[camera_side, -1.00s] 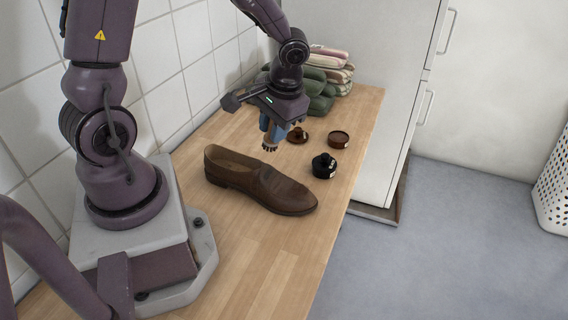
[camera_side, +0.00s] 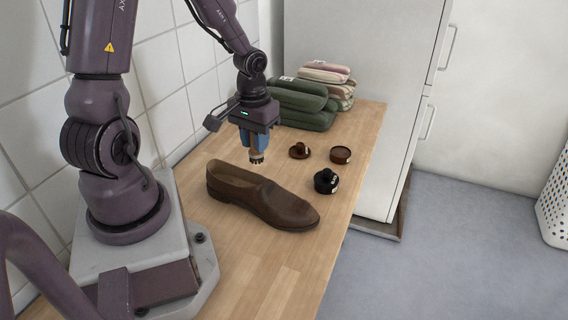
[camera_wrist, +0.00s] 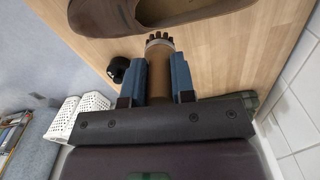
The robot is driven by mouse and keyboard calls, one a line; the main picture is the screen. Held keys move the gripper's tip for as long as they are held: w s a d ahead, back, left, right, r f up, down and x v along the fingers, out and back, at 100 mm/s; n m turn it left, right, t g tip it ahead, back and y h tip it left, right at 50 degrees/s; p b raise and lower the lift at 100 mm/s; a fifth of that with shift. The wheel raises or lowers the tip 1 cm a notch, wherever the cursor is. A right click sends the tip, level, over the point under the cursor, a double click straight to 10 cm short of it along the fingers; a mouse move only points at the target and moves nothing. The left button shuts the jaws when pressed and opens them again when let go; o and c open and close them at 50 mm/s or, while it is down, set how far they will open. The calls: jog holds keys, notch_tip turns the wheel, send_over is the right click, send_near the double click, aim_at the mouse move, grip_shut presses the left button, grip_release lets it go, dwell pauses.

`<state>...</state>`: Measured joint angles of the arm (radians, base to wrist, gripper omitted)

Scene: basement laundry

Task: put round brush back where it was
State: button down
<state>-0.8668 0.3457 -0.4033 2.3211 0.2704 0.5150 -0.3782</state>
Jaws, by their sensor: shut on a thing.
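The round brush (camera_side: 257,158) is in my gripper (camera_side: 256,146), with its dark bristles pointing down. It hangs above the wooden worktop, just behind the brown shoe (camera_side: 262,199), apparently clear of both. In the wrist view the brush's brown handle (camera_wrist: 159,75) lies between the two blue fingers of my gripper (camera_wrist: 158,68), and its bristle tips show beyond them. The shoe (camera_wrist: 165,18) crosses the top of that view, past the bristles.
A black jar (camera_side: 326,182), a brown lid-like piece with a knob (camera_side: 299,151) and an open brown tin (camera_side: 340,155) stand right of the brush. A tiled wall borders the left; a white cabinet (camera_side: 364,90) stands beyond the worktop's right edge.

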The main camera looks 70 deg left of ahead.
jog(key=w+a+f, duration=0.1)
jog(key=w+f, duration=0.1)
jog(key=w+a+f, duration=0.2)
jog(key=w+f, duration=0.1)
jog(key=w+a+f, duration=0.1)
jog(key=w+f, duration=0.2)
jog(key=shift+w+a, duration=0.15)
jog(key=shift+a, duration=0.15)
jog(key=shift+f, duration=1.55)
jog(key=shift+f, duration=0.1)
jog(key=c, duration=1)
grip_release()
jog(key=shift+o, duration=0.2)
